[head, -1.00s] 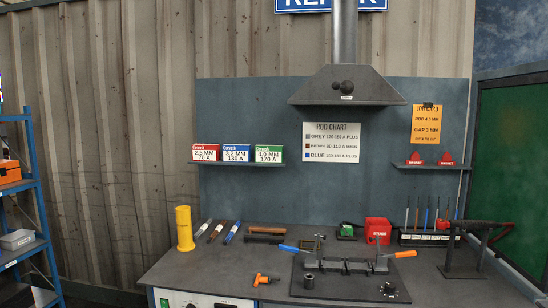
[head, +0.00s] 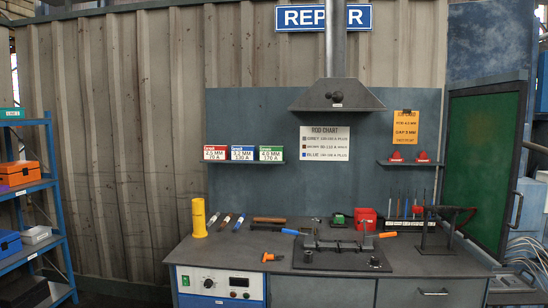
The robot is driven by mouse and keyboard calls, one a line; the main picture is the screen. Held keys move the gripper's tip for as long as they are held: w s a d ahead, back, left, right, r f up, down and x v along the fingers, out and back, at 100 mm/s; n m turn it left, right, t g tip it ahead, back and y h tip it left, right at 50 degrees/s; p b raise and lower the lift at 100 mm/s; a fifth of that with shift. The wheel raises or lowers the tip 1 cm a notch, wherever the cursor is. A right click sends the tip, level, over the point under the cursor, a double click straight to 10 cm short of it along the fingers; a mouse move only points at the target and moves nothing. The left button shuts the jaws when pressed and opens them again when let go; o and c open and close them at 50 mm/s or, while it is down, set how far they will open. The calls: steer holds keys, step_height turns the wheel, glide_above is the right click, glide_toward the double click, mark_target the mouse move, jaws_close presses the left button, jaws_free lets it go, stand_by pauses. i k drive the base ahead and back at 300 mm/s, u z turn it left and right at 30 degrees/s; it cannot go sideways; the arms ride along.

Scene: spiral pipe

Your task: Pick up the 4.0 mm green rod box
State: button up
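The green 4.0 mm rod box (head: 272,153) stands on a small wall shelf above the left part of the workbench, in the head view. It is the rightmost of three boxes in a row. The blue 3.2 mm box (head: 243,153) is beside it on the left, and the red 2.5 mm box (head: 215,153) is at the left end. Its label reads 4.0 MM and 170 A. My gripper is not in view.
The workbench (head: 215,250) carries a yellow cylinder (head: 199,218), loose rods, a hammer (head: 269,220), an orange-handled tool (head: 271,257) and a clamped jig (head: 340,250). A fume hood (head: 336,95) hangs right of the boxes. A blue rack (head: 58,200) stands at the left.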

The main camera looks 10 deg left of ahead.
mark_target(266, 153)
steer(key=z, duration=0.2)
steer(key=k, duration=0.4)
steer(key=u, duration=0.75)
steer(key=i, duration=1.25)
